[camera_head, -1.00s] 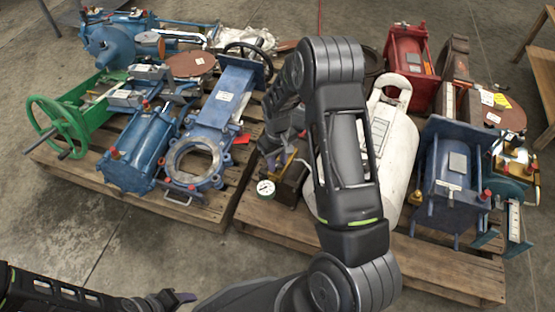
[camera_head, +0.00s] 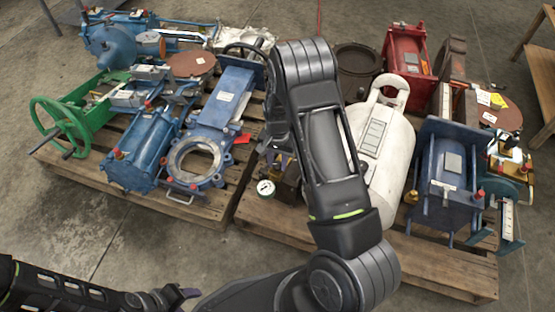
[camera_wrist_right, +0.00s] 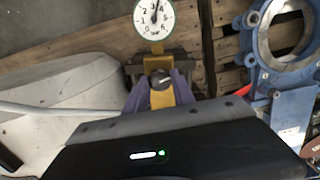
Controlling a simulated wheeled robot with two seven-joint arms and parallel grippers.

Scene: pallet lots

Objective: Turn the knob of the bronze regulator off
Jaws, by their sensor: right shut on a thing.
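The bronze regulator (camera_head: 288,187) stands on the right pallet, with its white round gauge (camera_head: 265,188) facing up; my right arm partly covers it. In the right wrist view the gauge (camera_wrist_right: 154,18) is at the top, and the yellowish bronze body (camera_wrist_right: 157,63) is below it. My right gripper (camera_wrist_right: 160,84) has its purple fingers on both sides of the dark knob (camera_wrist_right: 161,79), shut on it. A light mark shows on the knob's top. My left gripper (camera_head: 182,296) is low at the left, apart from the pallets; its opening is unclear.
A white tank (camera_head: 388,160) stands close to the right of my right forearm. A blue gate valve (camera_head: 190,180) lies on the left pallet. A blue flanged unit (camera_head: 450,180) is farther right. Bare floor (camera_head: 150,245) lies in front of the left pallet.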

